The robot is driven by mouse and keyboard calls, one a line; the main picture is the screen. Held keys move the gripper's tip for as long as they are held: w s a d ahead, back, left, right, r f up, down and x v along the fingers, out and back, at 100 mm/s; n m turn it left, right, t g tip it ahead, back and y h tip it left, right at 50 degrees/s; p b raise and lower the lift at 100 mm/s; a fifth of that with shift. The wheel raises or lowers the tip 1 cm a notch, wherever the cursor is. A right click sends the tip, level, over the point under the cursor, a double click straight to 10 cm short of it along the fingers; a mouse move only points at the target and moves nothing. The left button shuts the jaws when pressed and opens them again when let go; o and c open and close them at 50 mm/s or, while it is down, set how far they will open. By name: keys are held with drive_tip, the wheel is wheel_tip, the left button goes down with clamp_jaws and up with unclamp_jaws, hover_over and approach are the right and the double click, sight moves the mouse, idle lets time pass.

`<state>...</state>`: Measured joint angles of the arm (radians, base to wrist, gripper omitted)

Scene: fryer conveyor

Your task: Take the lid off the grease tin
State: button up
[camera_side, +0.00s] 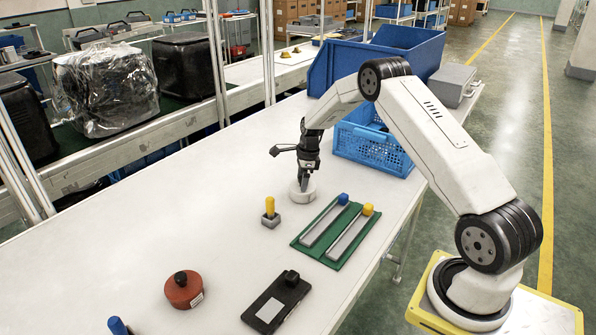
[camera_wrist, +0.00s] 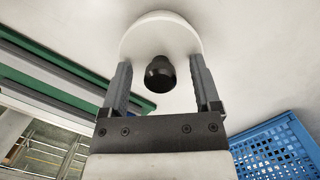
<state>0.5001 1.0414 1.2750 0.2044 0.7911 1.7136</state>
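A low round white tin (camera_side: 302,195) with a pale top stands on the white table below my gripper (camera_side: 304,183). In the wrist view the white tin (camera_wrist: 150,35) shows a black round knob (camera_wrist: 160,74) on its lid. My gripper (camera_wrist: 160,85) is open, with one finger on each side of the knob and a gap on both sides. In the side view the fingers hide the knob. A similar red round tin (camera_side: 182,292) with a black knob stands at the front left of the table. I cannot tell from any label which one holds grease.
A green board (camera_side: 312,247) with two grey rails and blue and yellow ends lies right of the white tin. A yellow-topped peg block (camera_side: 270,218) stands in front. A blue crate (camera_side: 372,150) is behind. A black block with a white label (camera_side: 272,309) lies near the front.

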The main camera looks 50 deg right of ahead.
clamp_jaws()
drive_tip(key=shift+r, duration=0.15)
drive_tip(key=shift+r, duration=0.6)
drive_tip(key=s+a+r, duration=0.5)
drive_tip(key=s+r, duration=0.6)
drive_tip(key=s, duration=0.2)
drive_tip(key=shift+r, duration=0.25)
drive_tip(key=shift+a, duration=0.15)
